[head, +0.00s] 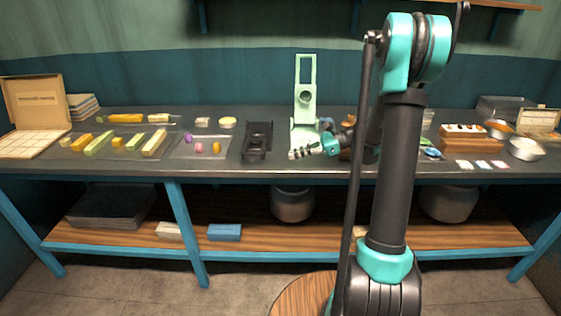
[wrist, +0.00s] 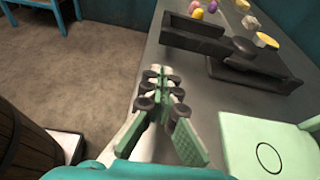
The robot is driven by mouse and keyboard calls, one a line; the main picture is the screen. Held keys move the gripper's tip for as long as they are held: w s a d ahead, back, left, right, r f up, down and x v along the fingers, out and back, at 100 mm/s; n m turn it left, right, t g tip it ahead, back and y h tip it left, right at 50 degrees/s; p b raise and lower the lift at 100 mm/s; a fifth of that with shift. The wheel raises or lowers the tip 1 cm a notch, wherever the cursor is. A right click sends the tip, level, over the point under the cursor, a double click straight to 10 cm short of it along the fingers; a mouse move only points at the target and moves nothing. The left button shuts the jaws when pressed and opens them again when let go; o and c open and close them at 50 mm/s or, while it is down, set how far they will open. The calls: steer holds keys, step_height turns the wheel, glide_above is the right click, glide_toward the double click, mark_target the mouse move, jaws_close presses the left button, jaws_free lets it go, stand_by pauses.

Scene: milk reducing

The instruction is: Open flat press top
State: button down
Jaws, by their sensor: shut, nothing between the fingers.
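The black flat press (head: 257,141) stands on the dark worktop, left of the light green stand in the head view. In the wrist view the press (wrist: 205,43) lies beyond my fingers, toward the upper right. Its long dark bar and flat base show, but I cannot tell how far its top is raised. My gripper (head: 296,154) is near the worktop's front edge, right of the press and apart from it. In the wrist view my gripper (wrist: 163,80) has its fingers together with nothing held.
The light green stand (head: 305,92) rises behind my gripper; its flat green base (wrist: 262,146) is close on the right in the wrist view. Colored blocks (head: 98,144) and small purple and pink pieces lie left of the press. Bowls (head: 527,149) stand at the far right.

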mark_target(270, 166)
steer(key=x, duration=0.9)
steer(key=shift+w+a+f, duration=0.1)
steer(key=shift+w+a, duration=0.05)
steer(key=shift+a, duration=0.15)
